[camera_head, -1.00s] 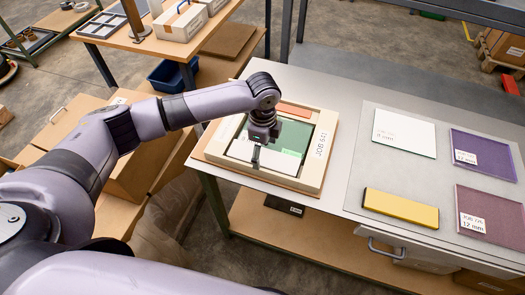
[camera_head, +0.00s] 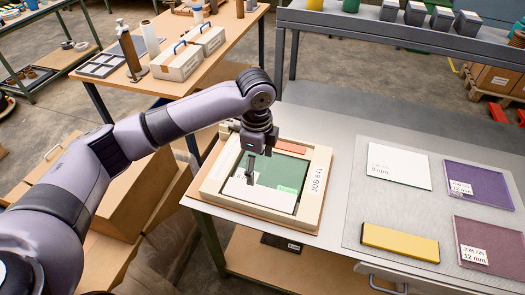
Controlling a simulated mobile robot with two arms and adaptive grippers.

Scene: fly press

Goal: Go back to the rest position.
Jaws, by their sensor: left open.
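My left arm reaches in from the left of the head view. The frame lies on the grey bench top and holds a green panel (camera_head: 285,172), a white sheet (camera_head: 245,191) and a small orange-red block (camera_head: 263,147). The gripper hides part of the panel and sheet. It appears to be above them, though the exact gap is hard to judge. My right gripper is out of view.
On the bench (camera_head: 335,130) at right lie a white plate (camera_head: 399,165), two purple plates (camera_head: 478,184) and a yellow bar (camera_head: 400,242). A wooden table (camera_head: 150,75) with boxes stands behind. Cardboard boxes (camera_head: 130,200) sit under my arm. A shelf (camera_head: 400,32) runs along the back.

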